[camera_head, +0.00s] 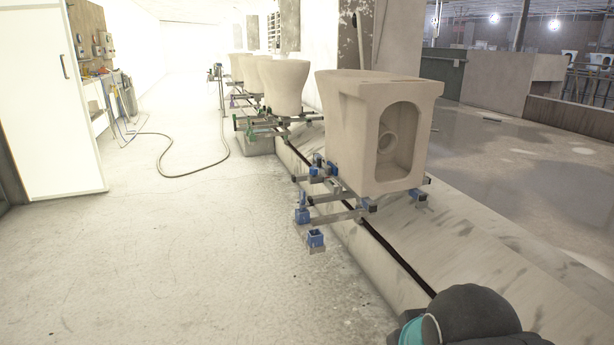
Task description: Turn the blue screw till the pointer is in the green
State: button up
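I cannot make out a blue screw, a pointer or a green zone for certain. Several small blue fittings sit on the metal frame under the nearest unglazed toilet body (378,130). One blue fitting (316,238) is at the frame's low front end, and another blue fitting (302,216) is just above it. Green fittings (250,135) show on the frame farther back. A dark rounded part of my arm (475,315) with a teal band is at the bottom right. My gripper is not in view.
A low concrete kerb (375,265) with a dark slot runs along the row of ceramic bodies. A hose (192,170) lies on the floor at the back left. A white cabinet (50,110) stands at the left. The pale floor (190,265) in front is clear.

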aim_at(313, 171)
jog(key=u, duration=0.1)
jog(key=i, duration=0.2)
jog(key=u, duration=1)
jog(key=i, duration=1.1)
jog(key=u, duration=0.5)
jog(key=i, duration=1.1)
jog(key=z, duration=1.2)
jog(key=i, duration=0.65)
jog(key=z, duration=0.65)
